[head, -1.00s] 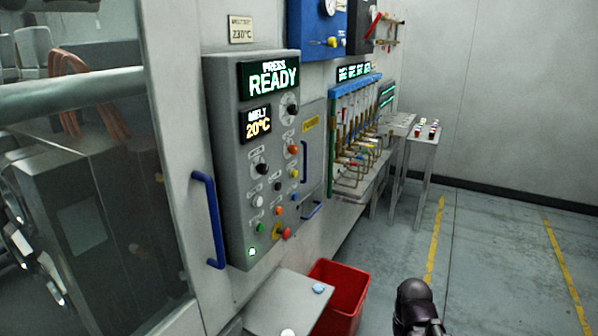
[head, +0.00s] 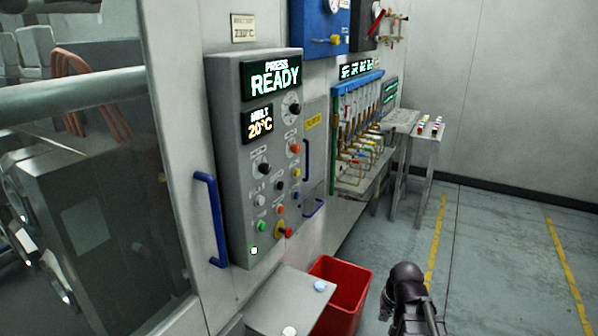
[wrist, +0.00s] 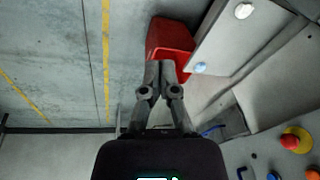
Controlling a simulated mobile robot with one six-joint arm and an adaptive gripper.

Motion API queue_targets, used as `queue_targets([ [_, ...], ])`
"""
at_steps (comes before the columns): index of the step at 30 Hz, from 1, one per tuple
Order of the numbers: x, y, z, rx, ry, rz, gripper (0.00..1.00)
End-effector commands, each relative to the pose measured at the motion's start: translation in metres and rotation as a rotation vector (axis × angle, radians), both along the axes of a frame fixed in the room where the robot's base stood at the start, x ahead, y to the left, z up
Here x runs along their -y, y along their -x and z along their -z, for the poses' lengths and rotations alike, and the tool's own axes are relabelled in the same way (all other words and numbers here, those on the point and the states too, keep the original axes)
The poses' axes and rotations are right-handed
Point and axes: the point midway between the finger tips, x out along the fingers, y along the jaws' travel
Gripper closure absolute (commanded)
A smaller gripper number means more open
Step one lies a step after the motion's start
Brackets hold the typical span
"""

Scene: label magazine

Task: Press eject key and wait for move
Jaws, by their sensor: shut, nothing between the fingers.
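The grey control panel (head: 229,175) is on the machine's front, with a lit screen (head: 272,80) reading PRESS READY and a smaller one (head: 258,124) reading MELT 20°C. Below them are knobs and several coloured buttons, including orange, yellow, white, blue and green ones. Their small labels are too blurred to read, so I cannot tell which is the eject key. A red mushroom button (head: 287,232) on a yellow base also shows in the wrist view (wrist: 290,141). My gripper (wrist: 160,64) is shut and empty, apart from the panel. My dark arm shows low right in the head view.
A red bin (head: 341,290) stands on the floor beside a grey shelf (head: 270,300) bearing a blue and a white disc. A blue door handle (head: 212,220) juts out left of the panel. Hoses and a small table (head: 427,134) stand behind. The floor at right is clear.

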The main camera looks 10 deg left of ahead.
Motion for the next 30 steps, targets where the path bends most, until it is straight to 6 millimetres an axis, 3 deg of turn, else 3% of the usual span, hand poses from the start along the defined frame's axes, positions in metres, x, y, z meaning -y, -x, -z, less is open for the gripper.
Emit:
queue_targets([
  [1,-0.011,-0.023,-0.011,0.043,-0.032,0.003,1.00],
  [6,-0.050,-0.087,-0.042,0.206,-0.167,0.034,1.00],
  [11,-0.088,-0.147,-0.079,0.359,-0.308,0.085,1.00],
  [18,-0.139,-0.232,-0.145,0.573,-0.531,0.204,1.00],
  [24,-0.168,-0.289,-0.197,0.717,-0.701,0.329,1.00],
  [30,-0.180,-0.319,-0.226,0.797,-0.800,0.420,1.00],
])
